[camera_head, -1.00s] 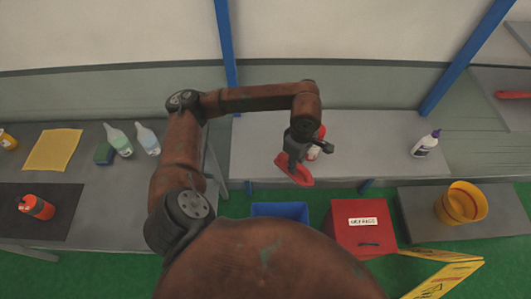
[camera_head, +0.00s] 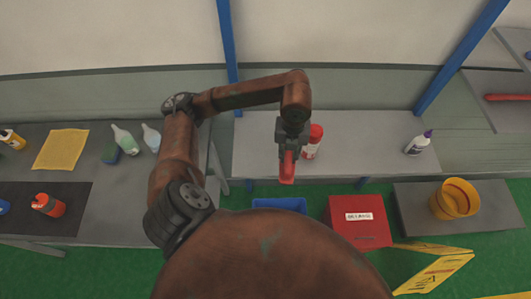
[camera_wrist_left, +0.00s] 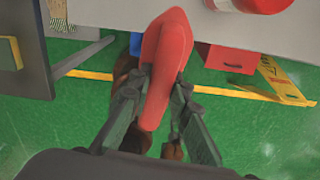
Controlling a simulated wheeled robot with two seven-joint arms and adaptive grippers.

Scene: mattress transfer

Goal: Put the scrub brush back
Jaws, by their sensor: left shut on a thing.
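The red scrub brush (camera_head: 288,168) is held in my left gripper (camera_head: 290,151), which is shut on it. It hangs near the front edge of the pale bench (camera_head: 380,150), above the bench or its edge; the exact height is hard to tell. In the left wrist view the brush (camera_wrist_left: 166,50) points away between the two dark fingers (camera_wrist_left: 160,88), with floor and the bench side beyond it. A red-and-white container (camera_head: 314,141) stands on the bench just right of the gripper and is partly hidden by it. My right gripper is not in view.
A blue bin (camera_head: 280,203) and a red labelled box (camera_head: 357,221) stand below the bench front. A yellow bucket (camera_head: 456,198) and yellow sign (camera_head: 437,270) are at right. A purple-capped bottle (camera_head: 418,144) stands on the bench. Bottles and a yellow cloth (camera_head: 61,149) lie left.

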